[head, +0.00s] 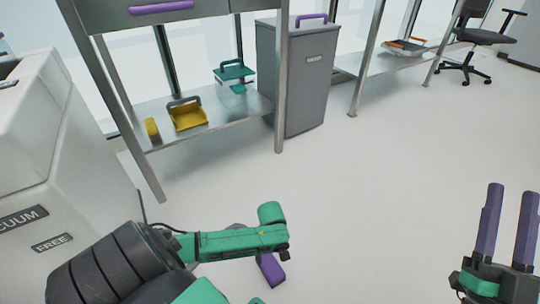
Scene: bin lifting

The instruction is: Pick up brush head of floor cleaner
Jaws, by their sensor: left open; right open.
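I cannot clearly make out the brush head of the floor cleaner. A white machine (60,130) at the left edge, marked "VACUUM" and "FREE", may be the cleaner. My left gripper (270,269) is low in the middle, over the floor. One purple finger shows and the rest is mostly hidden behind its green body.
A metal table's lower shelf (205,136) holds a yellow dustpan-like item (188,116) and a green-handled container (234,75). A grey bin (308,85) with a purple handle stands beside it. An office chair (478,40) is far right. The middle floor is clear.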

